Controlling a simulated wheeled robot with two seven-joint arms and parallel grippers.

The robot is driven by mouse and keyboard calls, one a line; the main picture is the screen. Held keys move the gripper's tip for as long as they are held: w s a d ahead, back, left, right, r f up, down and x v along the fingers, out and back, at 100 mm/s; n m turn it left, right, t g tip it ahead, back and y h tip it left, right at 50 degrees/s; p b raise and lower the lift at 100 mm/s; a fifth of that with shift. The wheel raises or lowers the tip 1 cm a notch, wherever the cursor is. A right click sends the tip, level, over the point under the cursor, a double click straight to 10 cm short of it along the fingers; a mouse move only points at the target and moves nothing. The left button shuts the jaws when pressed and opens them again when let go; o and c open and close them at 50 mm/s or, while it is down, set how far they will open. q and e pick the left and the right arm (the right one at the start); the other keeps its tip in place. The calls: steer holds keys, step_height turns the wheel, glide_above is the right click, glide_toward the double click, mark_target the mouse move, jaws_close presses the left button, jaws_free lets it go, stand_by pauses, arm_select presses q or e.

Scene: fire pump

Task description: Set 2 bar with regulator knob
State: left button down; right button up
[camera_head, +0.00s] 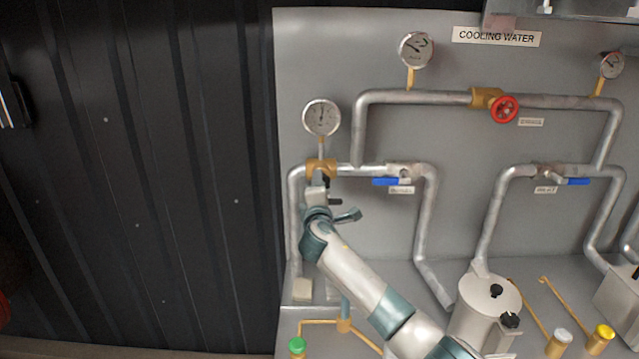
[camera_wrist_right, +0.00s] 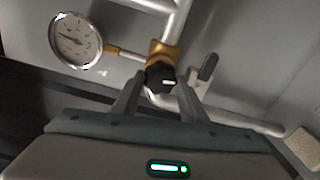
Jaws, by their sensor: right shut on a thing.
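The regulator is a brass fitting (camera_head: 321,167) on the pipe at the left of the panel. It also shows in the right wrist view (camera_wrist_right: 163,53), with its black knob (camera_wrist_right: 160,77) below it. My right gripper (camera_wrist_right: 163,85) is at the knob with a finger on either side, shut on it. In the head view my right gripper (camera_head: 324,186) and arm cover most of the knob. The round white pressure gauge (camera_head: 321,117) stands above the regulator, its needle roughly upright. The gauge (camera_wrist_right: 77,40) also shows in the wrist view, its numbers too small to read. My left gripper is not in view.
A blue-handled valve (camera_head: 388,181) is on the pipe just right of the regulator. A red handwheel (camera_head: 505,109) is on the upper pipe, with another gauge (camera_head: 416,49) above. A grey pump housing (camera_head: 487,305) stands at lower right. Dark corrugated wall (camera_head: 150,180) fills the left.

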steer(key=shift+f+n+p, duration=0.15)
steer(key=shift+n+p, duration=1.75)
steer(key=shift+n, duration=2)
steer(key=o, duration=1)
steer(key=shift+o, duration=0.2)
steer(key=s+b, duration=0.5)
steer(key=s, duration=1.2)
steer(key=shift+s, duration=0.2)
